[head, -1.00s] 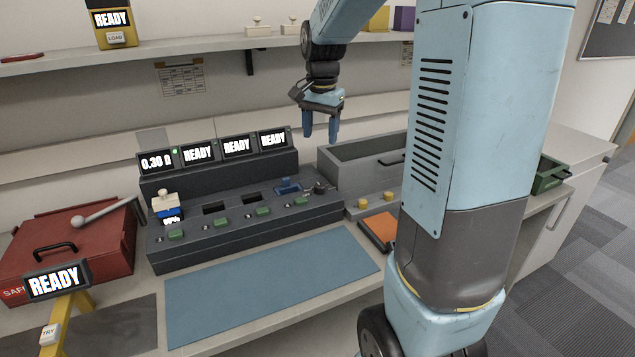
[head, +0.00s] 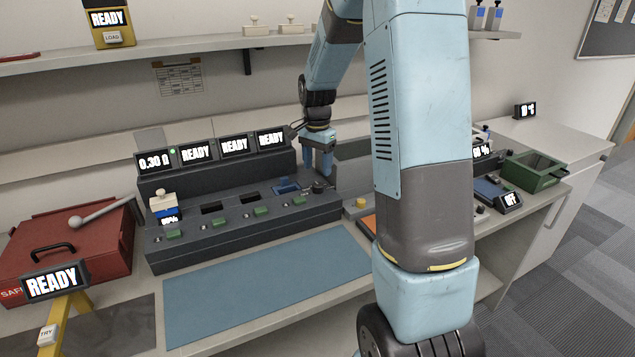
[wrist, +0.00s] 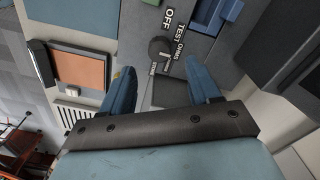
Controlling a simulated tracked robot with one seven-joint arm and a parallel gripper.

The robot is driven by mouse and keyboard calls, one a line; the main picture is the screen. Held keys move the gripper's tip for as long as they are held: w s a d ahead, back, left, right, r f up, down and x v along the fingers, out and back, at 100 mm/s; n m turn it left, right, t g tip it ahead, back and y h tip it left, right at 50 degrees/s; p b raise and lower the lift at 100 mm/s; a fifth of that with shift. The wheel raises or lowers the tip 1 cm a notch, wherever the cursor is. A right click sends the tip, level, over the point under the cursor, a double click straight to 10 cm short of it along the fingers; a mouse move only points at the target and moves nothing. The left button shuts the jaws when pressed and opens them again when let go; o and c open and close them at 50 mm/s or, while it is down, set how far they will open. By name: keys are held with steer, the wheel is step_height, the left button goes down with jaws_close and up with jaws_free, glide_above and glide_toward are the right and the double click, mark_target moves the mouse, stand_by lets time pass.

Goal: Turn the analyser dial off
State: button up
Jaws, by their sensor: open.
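The analyser (head: 240,222) is a long dark block with a row of small screens on top. The leftmost screen (head: 154,162) reads 0.30 Ω beside a green light, and the others read READY. Its dial (head: 319,187) is a dark round knob at the right end. In the wrist view the dial (wrist: 158,47) sits among the labels OFF, TEST OHMS and STORE; I cannot tell surely which its pointer faces. My gripper (head: 317,172) is open and points down over the dial. In the wrist view its fingers (wrist: 160,72) are spread either side of the dial, apparently not touching it.
A blue block (head: 286,186) sits in the slot left of the dial. A white-topped stamp-like piece (head: 164,202) stands in the leftmost slot. A blue mat (head: 265,285) lies clear in front. A red case (head: 70,250) is at left, a green bin (head: 535,172) at right.

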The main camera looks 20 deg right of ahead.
mark_target(317, 184)
steer(key=shift+f, duration=3.1)
steer(key=shift+c, duration=0.2)
steer(key=c, duration=1)
